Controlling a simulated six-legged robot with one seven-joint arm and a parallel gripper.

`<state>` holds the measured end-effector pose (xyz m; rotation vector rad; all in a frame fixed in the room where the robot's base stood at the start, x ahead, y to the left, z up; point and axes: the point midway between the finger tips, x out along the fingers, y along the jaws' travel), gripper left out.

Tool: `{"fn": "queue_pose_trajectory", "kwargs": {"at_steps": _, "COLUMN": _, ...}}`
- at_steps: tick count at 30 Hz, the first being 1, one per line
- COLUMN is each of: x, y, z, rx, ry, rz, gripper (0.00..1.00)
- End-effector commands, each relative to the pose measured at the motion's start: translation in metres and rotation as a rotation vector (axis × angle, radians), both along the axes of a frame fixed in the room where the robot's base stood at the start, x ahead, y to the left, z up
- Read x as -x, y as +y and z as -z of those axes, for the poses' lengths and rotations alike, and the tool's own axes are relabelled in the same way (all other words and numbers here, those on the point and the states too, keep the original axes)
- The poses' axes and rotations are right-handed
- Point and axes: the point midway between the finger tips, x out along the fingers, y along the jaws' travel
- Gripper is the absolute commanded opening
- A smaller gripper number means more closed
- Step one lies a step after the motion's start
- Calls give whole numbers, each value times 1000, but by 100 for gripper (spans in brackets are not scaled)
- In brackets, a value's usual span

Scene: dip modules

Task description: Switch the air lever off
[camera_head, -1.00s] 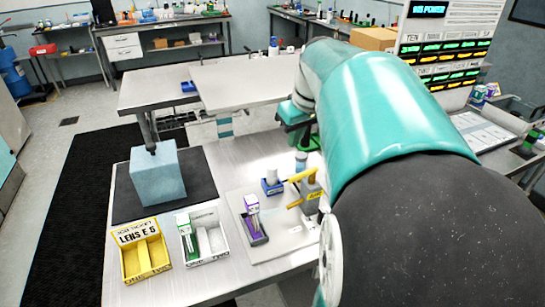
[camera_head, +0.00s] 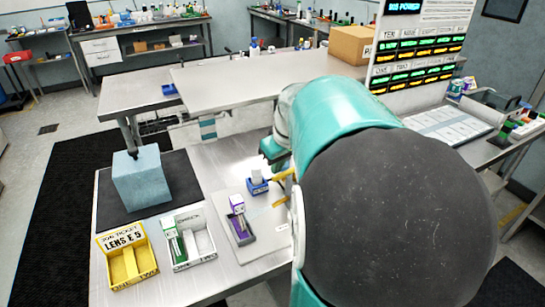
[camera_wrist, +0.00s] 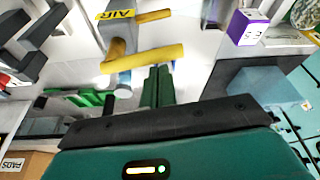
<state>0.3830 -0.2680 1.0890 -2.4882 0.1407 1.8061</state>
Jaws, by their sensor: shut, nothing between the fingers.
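The air lever's yellow bar (camera_wrist: 145,57) lies across the upper part of the wrist view. It sits by a grey post and a yellow label reading AIR (camera_wrist: 122,14). A second, shorter yellow bar (camera_wrist: 153,15) sticks out beside the label. My gripper (camera_wrist: 158,72) is shut and empty, its dark green fingertips close to the long bar's near edge. I cannot tell whether they touch it. In the head view, a yellow bar (camera_head: 284,175) shows beside my arm, which hides most of the lever's stand.
A purple-labelled module (camera_head: 238,207) stands in a tray left of the lever, with a blue-based part (camera_head: 257,182) near it. A white box (camera_head: 201,244), a yellow box (camera_head: 127,275) and a light blue block (camera_head: 140,180) are further left. A sign board (camera_head: 418,50) stands behind.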

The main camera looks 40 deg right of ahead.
Motion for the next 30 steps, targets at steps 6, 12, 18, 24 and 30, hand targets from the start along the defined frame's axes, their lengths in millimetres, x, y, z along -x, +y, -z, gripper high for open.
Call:
{"fn": "queue_pose_trajectory", "kwargs": {"at_steps": 6, "x": 11, "y": 1, "z": -2, "rx": -1, "ry": 1, "rz": 1, "gripper": 0}}
{"fn": "queue_pose_trajectory", "kwargs": {"at_steps": 12, "x": 11, "y": 2, "z": -2, "rx": -1, "ry": 1, "rz": 0, "gripper": 0}}
{"fn": "queue_pose_trajectory", "kwargs": {"at_steps": 18, "x": 11, "y": 2, "z": -2, "rx": -1, "ry": 1, "rz": -10, "gripper": 0}}
{"fn": "queue_pose_trajectory", "kwargs": {"at_steps": 24, "x": 13, "y": 3, "z": -2, "rx": -2, "ry": 1, "rz": -48, "gripper": 0}}
{"fn": "queue_pose_trajectory", "kwargs": {"at_steps": 30, "x": 14, "y": 3, "z": -2, "rx": -2, "ry": 1, "rz": -72, "gripper": 0}}
